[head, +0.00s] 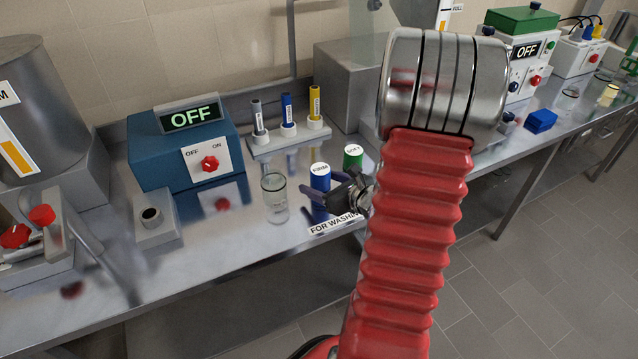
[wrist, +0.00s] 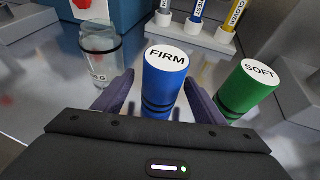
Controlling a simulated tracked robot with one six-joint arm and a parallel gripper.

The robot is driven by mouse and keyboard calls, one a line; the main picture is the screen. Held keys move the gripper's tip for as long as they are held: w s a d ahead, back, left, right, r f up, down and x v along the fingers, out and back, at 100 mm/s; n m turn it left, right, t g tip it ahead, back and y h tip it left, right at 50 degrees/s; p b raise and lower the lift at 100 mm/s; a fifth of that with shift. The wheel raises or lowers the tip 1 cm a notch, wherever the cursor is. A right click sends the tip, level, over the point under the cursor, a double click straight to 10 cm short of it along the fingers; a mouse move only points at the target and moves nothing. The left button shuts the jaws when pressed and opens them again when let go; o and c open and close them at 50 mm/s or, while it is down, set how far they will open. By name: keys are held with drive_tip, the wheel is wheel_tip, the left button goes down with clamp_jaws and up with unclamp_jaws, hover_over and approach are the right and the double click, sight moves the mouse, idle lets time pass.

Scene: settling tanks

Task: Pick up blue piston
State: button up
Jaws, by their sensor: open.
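The blue piston (head: 320,178) stands upright on the steel bench, with a white top labelled FIRM. It also shows in the middle of the wrist view (wrist: 163,82). My gripper (head: 330,192) is open at the piston. In the wrist view my gripper (wrist: 160,92) has one dark finger on each side of the blue piston, with gaps between them. The piston's lower part is hidden behind the gripper body in the wrist view.
A green piston (wrist: 248,88) labelled SOFT stands close on the right. A glass beaker (head: 274,192) stands left. Behind are a rack (head: 288,139) with labelled tubes and a blue box (head: 185,150) reading OFF. The bench's front edge is near.

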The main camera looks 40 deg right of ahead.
sight(313, 180)
drive_tip(key=shift+x, duration=2.25)
drive_tip(key=shift+c, duration=0.6)
drive_tip(key=c, duration=1.2)
